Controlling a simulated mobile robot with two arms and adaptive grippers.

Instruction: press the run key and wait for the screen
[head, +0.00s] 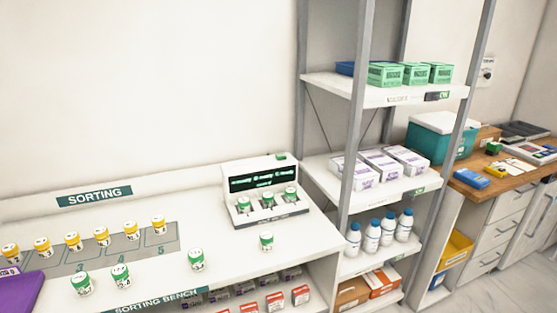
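A white analyser (231,205) stands at the right end of the sorting bench, against the wall. Its dark screen (250,181) shows green lines of text too small to read. A small green key (281,157) sits on top of its housing at the right; I cannot read a label on it. Several green-and-white capped vials stand in the slots at its front, one of them a vial (268,199) in the middle. Neither of my grippers is in view.
A shelf rack (351,110) with boxes and bottles rises to the right.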

